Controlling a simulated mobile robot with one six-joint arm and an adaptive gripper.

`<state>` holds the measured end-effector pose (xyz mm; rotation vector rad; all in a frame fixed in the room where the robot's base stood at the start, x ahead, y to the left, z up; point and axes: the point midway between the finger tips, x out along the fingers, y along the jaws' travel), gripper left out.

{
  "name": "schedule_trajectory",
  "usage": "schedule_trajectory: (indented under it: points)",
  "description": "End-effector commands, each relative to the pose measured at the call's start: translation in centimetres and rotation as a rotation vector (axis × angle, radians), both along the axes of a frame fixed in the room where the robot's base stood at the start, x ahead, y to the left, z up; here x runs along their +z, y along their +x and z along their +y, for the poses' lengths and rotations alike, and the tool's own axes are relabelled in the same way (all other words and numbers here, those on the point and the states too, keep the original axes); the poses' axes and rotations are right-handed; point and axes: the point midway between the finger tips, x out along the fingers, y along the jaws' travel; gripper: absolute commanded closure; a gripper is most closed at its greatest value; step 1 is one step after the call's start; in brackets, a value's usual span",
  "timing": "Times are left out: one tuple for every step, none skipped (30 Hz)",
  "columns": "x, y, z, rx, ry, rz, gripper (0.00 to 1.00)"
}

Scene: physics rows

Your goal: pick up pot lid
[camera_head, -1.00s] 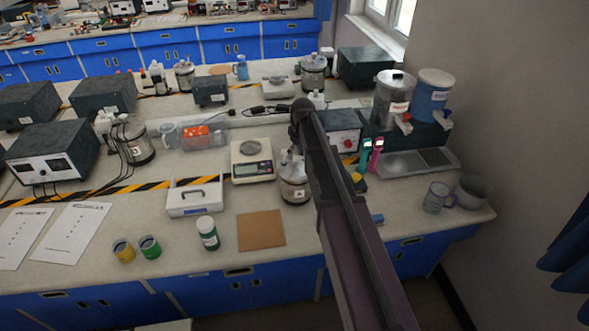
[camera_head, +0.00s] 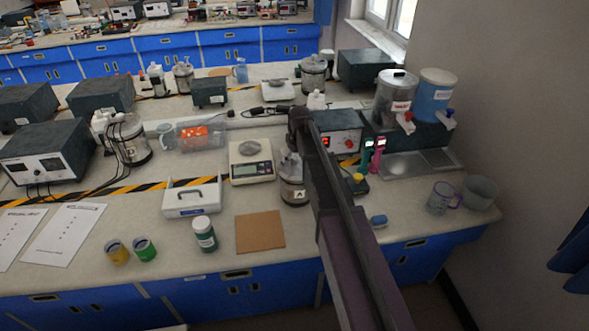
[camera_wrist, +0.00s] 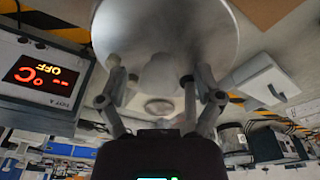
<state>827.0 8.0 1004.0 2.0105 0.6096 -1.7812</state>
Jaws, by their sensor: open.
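The pot lid (camera_wrist: 165,28) is a broad pale grey disc with a rounded knob at the top of the wrist view. My gripper (camera_wrist: 158,82) is open, its two fingers apart on either side of the knob, and nothing is held. I cannot tell whether the fingers touch the lid. In the head view the lid appears to be on the grey pot marked A (camera_head: 293,191), right of the balance. My arm hides part of the pot's top, and the gripper is hard to make out there.
A balance (camera_head: 251,172) and a white box with a handle (camera_head: 192,204) stand left of the pot. A brown mat (camera_head: 260,231) lies in front, beside a green bottle (camera_head: 204,235). A heater unit with a red display (camera_wrist: 42,78) is close by.

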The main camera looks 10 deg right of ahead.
Motion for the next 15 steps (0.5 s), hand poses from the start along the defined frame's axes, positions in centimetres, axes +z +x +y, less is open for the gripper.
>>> schedule_trajectory:
  points:
    - [0.02,-0.01,0.01,0.0,0.0,0.0,0.15]
    - [0.02,-0.01,0.01,0.0,0.0,0.0,0.15]
    - [0.02,-0.01,0.01,0.0,0.0,0.0,0.15]
    - [0.02,-0.01,0.01,0.0,0.0,0.0,0.15]
    - [0.02,0.0,0.0,0.0,0.0,0.0,0.15]
    - [0.02,0.0,0.0,0.0,0.0,0.0,0.15]
    - [0.02,0.0,0.0,0.0,0.0,0.0,0.15]
    - [0.02,0.0,0.0,0.0,0.0,0.0,0.15]
    - [0.02,0.0,0.0,0.0,0.0,0.0,0.15]
    - [0.02,0.0,0.0,0.0,0.0,0.0,0.15]
    - [0.02,0.0,0.0,0.0,0.0,0.0,0.15]
    - [0.02,0.0,0.0,0.0,0.0,0.0,0.18]
    - [0.02,0.0,0.0,0.0,0.0,0.0,0.27]
    - [0.02,0.0,0.0,0.0,0.0,0.0,0.36]
    - [0.02,0.0,0.0,0.0,0.0,0.0,0.48]
